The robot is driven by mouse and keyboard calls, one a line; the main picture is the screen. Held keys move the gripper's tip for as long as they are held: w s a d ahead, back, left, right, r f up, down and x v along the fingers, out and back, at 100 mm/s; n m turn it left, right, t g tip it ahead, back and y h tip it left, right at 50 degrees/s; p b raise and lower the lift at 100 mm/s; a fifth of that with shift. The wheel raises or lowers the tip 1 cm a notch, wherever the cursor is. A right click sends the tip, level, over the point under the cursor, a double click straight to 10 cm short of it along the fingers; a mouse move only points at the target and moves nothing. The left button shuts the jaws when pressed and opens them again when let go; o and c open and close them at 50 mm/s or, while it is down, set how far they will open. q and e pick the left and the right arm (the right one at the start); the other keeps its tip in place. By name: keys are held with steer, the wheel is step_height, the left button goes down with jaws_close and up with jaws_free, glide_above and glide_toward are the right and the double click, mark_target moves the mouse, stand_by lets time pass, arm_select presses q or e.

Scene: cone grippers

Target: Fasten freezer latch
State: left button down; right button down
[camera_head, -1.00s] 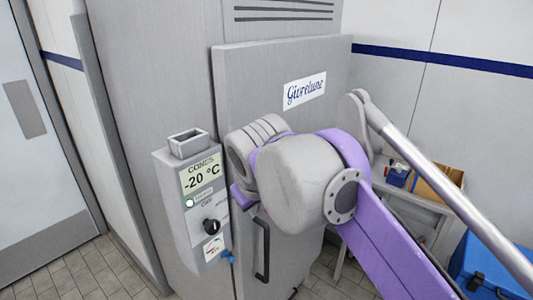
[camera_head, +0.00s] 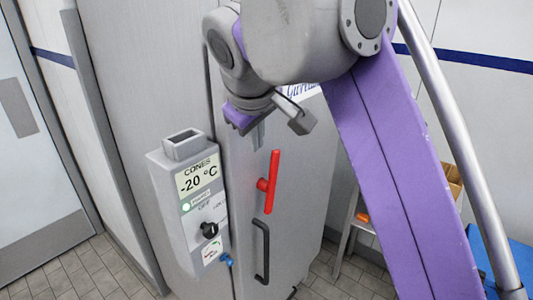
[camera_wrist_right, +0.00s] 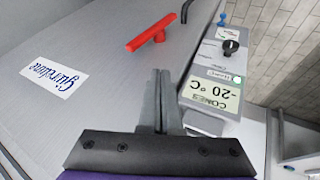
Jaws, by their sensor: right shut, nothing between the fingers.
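The freezer door (camera_head: 305,200) is a grey panel that looks closed or nearly so; a dark line runs down its left edge. The red latch (camera_head: 273,178) stands nearly upright on the door, tilted slightly, on a short red pivot. It also shows in the right wrist view (camera_wrist_right: 150,32), beyond the fingers. My right gripper (camera_head: 258,140) is just above the latch and slightly left of it, apart from it. In the right wrist view its fingers (camera_wrist_right: 161,75) are together with nothing between them. My left gripper is not in view.
A black door handle (camera_head: 262,250) is below the latch. The control box (camera_head: 190,210) with a "-20 °C" display, black knob and blue fitting juts out at left. A step stool (camera_head: 350,225) and blue box (camera_head: 505,255) stand at right.

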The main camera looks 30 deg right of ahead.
steer(key=w+d+f+b, duration=0.2)
steer(key=w+d+f, duration=0.4)
steer(key=f, duration=0.3)
steer(key=shift+w+d, duration=0.15)
steer(key=shift+r, duration=0.1)
